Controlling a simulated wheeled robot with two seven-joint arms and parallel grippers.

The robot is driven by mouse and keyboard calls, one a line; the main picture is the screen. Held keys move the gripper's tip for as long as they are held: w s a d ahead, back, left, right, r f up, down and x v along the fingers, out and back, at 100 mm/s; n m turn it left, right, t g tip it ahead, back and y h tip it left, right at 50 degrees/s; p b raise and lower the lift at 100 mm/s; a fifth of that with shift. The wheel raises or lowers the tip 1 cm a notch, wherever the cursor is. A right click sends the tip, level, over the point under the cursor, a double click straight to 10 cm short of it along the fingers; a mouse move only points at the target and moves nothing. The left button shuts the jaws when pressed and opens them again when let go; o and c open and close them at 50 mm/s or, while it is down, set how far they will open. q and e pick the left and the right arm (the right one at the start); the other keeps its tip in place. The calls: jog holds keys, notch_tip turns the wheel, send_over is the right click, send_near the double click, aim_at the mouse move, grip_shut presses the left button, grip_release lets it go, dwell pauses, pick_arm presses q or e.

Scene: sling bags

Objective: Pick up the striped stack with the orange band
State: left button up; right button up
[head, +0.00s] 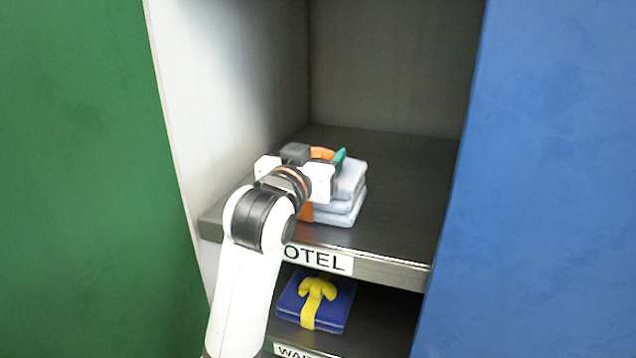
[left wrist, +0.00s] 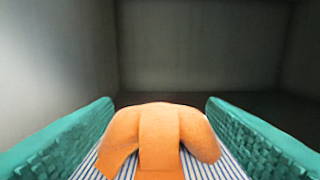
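The striped stack (head: 349,196) sits on the upper dark shelf, light grey-white and folded in layers. Its orange band (left wrist: 158,140) is tied in a bow on top and fills the lower middle of the left wrist view, with blue and white stripes beside it. My left gripper (head: 328,160) is at the stack, partly hiding it in the head view. Its two teal fingers (left wrist: 160,135) are apart, one on each side of the bow. I cannot tell whether they touch the stack. My right gripper is not in view.
A blue stack with a yellow band (head: 317,299) lies on the lower shelf. The upper shelf (head: 405,190) is clear to the right and behind. A pale side wall (head: 235,80) stands close on the left. Green (head: 80,180) and blue (head: 550,180) panels flank the opening.

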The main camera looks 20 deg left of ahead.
pick_arm(q)
jog(key=shift+r, duration=0.1)
jog(key=c, duration=1.1)
